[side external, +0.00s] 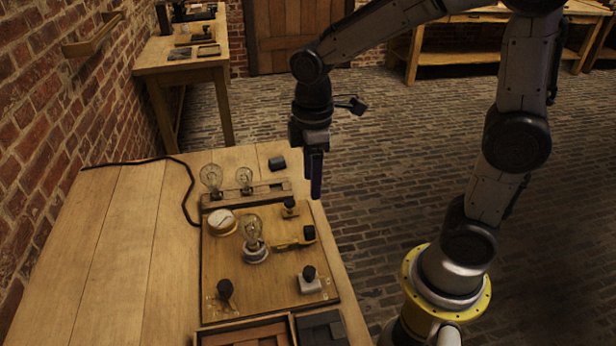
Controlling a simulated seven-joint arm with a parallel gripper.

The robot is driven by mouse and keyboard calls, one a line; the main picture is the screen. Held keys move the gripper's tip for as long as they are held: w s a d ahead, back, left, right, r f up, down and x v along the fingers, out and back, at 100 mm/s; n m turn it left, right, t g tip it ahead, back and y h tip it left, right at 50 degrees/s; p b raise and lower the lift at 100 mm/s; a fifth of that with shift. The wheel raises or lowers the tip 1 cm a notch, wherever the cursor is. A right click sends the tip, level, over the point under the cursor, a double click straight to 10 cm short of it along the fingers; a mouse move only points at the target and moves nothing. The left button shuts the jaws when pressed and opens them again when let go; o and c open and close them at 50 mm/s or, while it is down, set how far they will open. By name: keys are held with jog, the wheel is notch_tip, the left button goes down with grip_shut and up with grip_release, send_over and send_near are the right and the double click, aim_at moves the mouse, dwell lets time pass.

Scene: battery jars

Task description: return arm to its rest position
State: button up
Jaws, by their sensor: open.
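My gripper (314,178) hangs down over the right edge of the wooden table, near the far right corner of the wooden board. The fingertips are apart from the nearby black-knobbed post (290,206) on the board. My arm arches from its yellow base ring at the lower right up and over to the gripper.
The wooden board (225,290) carries a bulb (252,229), a round dial (222,222) and several knobs. Two bulbs (211,176) (244,177) stand in a rack behind. A small black block (277,163) lies farther back. Wooden trays (293,332) sit in front. The left tabletop is mostly clear, except a black cable (188,185).

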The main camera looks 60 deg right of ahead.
jog(key=s+d+r+m+t, duration=0.1)
jog(key=s+r+m+t, duration=0.1)
jog(key=s, duration=0.4)
jog(key=s+d+r+m+t, duration=0.1)
jog(key=s+r+m+t, duration=0.2)
jog(key=s+r+m, duration=0.2)
jog(key=shift+s+m+t, duration=0.3)
jog(key=shift+s+m, duration=0.5)
jog(key=shift+m, duration=0.2)
